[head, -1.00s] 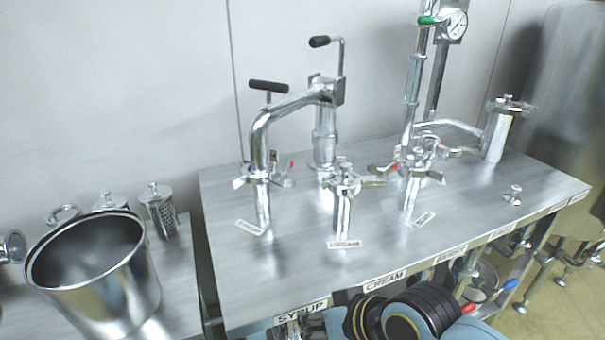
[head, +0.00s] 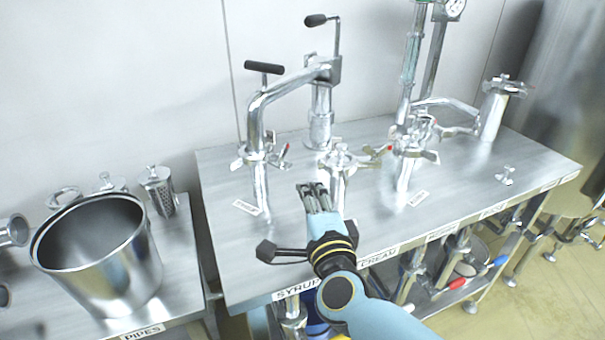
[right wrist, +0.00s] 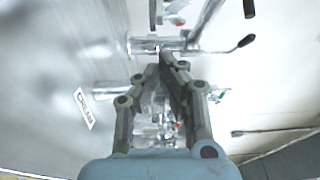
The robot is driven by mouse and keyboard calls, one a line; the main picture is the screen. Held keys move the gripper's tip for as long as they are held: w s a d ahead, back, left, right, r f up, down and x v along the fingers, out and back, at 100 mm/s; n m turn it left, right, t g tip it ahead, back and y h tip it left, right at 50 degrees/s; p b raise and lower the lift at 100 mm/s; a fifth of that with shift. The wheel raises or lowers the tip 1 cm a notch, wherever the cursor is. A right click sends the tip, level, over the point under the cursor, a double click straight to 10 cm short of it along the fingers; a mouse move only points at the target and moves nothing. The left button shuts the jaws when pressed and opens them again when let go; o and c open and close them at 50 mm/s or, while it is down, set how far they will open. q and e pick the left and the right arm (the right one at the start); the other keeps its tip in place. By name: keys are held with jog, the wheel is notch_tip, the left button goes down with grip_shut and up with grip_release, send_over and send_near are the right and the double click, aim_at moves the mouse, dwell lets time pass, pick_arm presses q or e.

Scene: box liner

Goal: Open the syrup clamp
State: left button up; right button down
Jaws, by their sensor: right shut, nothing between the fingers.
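The syrup clamp (head: 262,157), a bright metal ring with small side handles, sits around the joint of the left upright pipe, where the bent swing pipe (head: 285,92) comes down. A red tip shows on its right side. My right gripper (head: 313,186) is shut and empty, in front of and to the right of that clamp and apart from it. It hides part of the table by the cream post (head: 337,170). In the right wrist view the closed fingers (right wrist: 168,60) point towards metal pipework (right wrist: 160,45). My left gripper is not in view.
The cream post's clamp (head: 345,158) is close to my right gripper. Another clamped post (head: 412,150) stands further right. A large steel pot (head: 100,255) is on the lower left bench. The table's front left (head: 235,270) is clear.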

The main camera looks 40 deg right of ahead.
jog(key=x, duration=0.9)
jog(key=shift+w+p, duration=0.25)
jog(key=shift+p, duration=0.2)
